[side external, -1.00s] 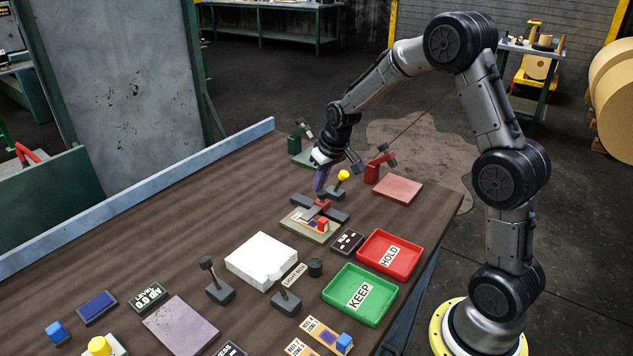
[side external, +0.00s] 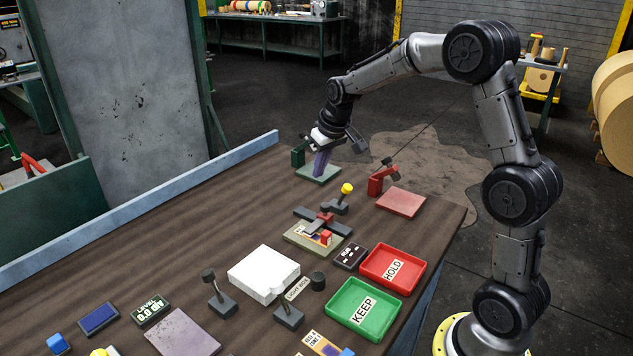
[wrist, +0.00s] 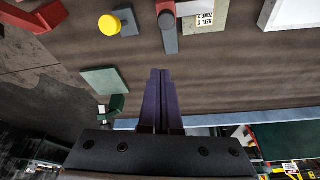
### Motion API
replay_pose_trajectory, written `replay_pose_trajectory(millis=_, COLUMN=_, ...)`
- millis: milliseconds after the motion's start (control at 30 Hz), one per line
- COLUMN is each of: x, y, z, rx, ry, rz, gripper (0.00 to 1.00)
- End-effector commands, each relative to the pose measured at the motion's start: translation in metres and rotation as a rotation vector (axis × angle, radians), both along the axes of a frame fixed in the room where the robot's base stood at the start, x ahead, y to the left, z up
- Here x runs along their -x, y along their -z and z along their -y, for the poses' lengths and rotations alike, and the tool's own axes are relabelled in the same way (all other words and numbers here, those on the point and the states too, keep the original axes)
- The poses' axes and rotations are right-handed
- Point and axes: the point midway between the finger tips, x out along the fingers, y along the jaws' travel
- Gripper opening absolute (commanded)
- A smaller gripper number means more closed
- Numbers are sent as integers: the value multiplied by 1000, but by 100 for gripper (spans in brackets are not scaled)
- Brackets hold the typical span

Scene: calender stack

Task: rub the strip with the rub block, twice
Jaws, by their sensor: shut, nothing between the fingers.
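The strip (side external: 304,231) lies on a beige plate (side external: 296,240) in mid table. Its labelled end (wrist: 204,18) also shows in the wrist view. A small orange-red block (side external: 326,237) sits at the strip's right end; I cannot tell whether it is the rub block. A dark grey cross-shaped fixture with a red centre (side external: 325,216) stands just behind the plate, partly over it. My gripper (side external: 319,172), with purple fingers, is shut and empty near the green pad at the far end, apart from the strip. Its closed fingers (wrist: 160,72) point across bare table in the wrist view.
A yellow-knobbed lever (side external: 346,189) stands behind the fixture. A red stand (side external: 378,180) and red pad (side external: 401,202) are to its right. A green stand (side external: 298,155) is close to my gripper. HOLD (side external: 420,272) and KEEP (side external: 392,318) trays and a white light box (side external: 263,272) are nearer.

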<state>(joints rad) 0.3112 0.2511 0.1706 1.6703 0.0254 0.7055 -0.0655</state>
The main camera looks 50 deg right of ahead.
Motion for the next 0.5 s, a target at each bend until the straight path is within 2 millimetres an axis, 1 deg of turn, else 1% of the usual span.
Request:
replay_pose_trajectory(millis=33, x=2, y=-7, z=0, rx=1, ry=0, rz=3, gripper=0)
replay_pose_trajectory(millis=100, x=4, y=-14, z=-1, rx=1, ry=0, rz=2, gripper=0)
replay_pose_trajectory(millis=267, x=7, y=-20, z=-2, rx=-9, ry=25, rz=2, gripper=0)
replay_pose_trajectory(millis=367, x=7, y=-20, z=-2, rx=-45, ry=122, rz=10, gripper=0)
replay_pose_trajectory(millis=467, x=9, y=-17, z=-6, rx=-123, ry=303, rz=18, gripper=0)
replay_pose_trajectory(millis=500, x=12, y=-14, z=-9, rx=-165, ry=394, rz=17, gripper=0)
